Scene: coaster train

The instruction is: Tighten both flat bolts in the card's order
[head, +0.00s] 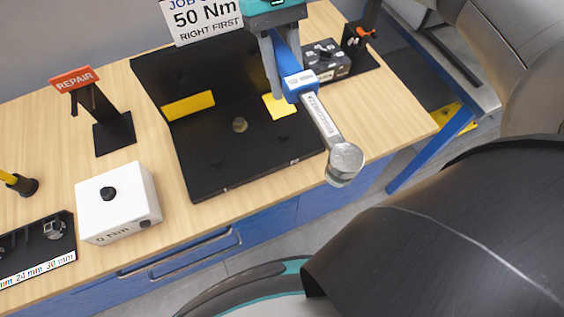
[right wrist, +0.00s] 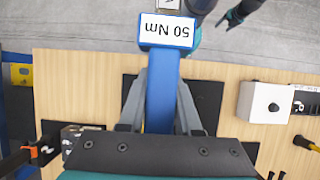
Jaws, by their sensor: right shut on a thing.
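My right gripper (head: 287,84) is shut on the blue handle of a torque wrench (head: 321,118). The wrench hangs over the right part of the black fixture, its round silver head reaching past the front edge. In the right wrist view the wrench (right wrist: 163,75) lies between the fingers and bears a "50 Nm" label. One round metal bolt head (head: 240,125) shows on the black fixture (head: 215,165). No second bolt can be made out; the wrench and gripper cover part of the right side. The job card (head: 205,18) reads "50 Nm RIGHT FIRST". My left gripper is not in view.
A white box (head: 118,205) with a black knob reads "0 Nm". A socket rail (head: 40,265) labelled 24 mm and 30 mm sits front left. A REPAIR stand (head: 115,133) is behind the box. A dark box (head: 327,60) stands at the back right.

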